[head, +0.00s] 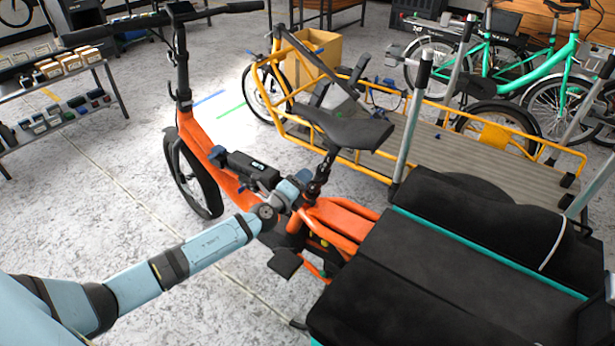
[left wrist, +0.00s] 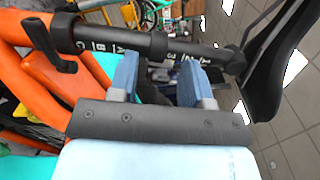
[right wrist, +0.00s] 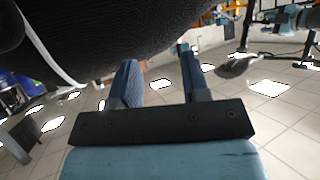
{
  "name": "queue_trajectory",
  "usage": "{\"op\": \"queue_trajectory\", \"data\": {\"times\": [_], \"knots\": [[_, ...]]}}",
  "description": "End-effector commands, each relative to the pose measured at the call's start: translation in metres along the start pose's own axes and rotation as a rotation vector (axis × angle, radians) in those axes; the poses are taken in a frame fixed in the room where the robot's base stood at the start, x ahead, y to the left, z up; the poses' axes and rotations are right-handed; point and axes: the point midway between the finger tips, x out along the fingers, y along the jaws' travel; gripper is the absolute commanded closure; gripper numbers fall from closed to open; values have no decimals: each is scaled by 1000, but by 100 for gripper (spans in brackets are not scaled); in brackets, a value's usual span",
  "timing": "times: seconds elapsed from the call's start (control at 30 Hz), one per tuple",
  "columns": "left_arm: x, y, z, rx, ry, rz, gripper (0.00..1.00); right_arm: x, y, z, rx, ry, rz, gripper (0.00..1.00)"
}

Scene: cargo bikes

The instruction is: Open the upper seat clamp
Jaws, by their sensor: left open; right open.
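The orange cargo bike (head: 200,150) stands upright with its black saddle (head: 345,126) on a telescoping seat post (head: 322,172). In the left wrist view the post (left wrist: 112,46) runs across the picture, marked with letters and numbers. A lower clamp (left wrist: 64,34) with a black lever (left wrist: 42,42) sits at its left. The upper clamp collar (left wrist: 157,46) sits between the two marked sections. My left gripper (left wrist: 160,70) is open, its fingers at the post near this collar. Something dark shows between the fingers; I cannot tell if it is the upper lever. My right gripper (right wrist: 157,68) is open and empty.
Black padded cargo covers (head: 430,260) fill the bike's rear at the right. A yellow cargo bike (head: 480,150) stands close behind. A shelf rack (head: 60,90) is at the left. The floor at the left is clear.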

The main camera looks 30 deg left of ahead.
Motion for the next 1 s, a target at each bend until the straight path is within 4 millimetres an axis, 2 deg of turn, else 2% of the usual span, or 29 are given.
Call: {"op": "queue_trajectory", "data": {"times": [0.03, 0.2, 0.53, 0.73, 1.0], "knots": [[8, 0, 0, 1, -1, -1, 55, 1, 0, 1, 0, 0, 0, 57], [22, 1, 0, 0, 1, 0, 55, 1, 0, 2, 2, 0, -1, 57], [25, 0, 0, 0, 1, 0, 55, 0, 0, 1, 1, 2, -1, 57], [24, 0, 0, 0, 1, 0, 100, 0, 0, 1, 0, 2, -2, 57], [22, 1, -4, -5, -52, -3, 100, 1, 0, 3, 0, 3, -3, 57]]}}
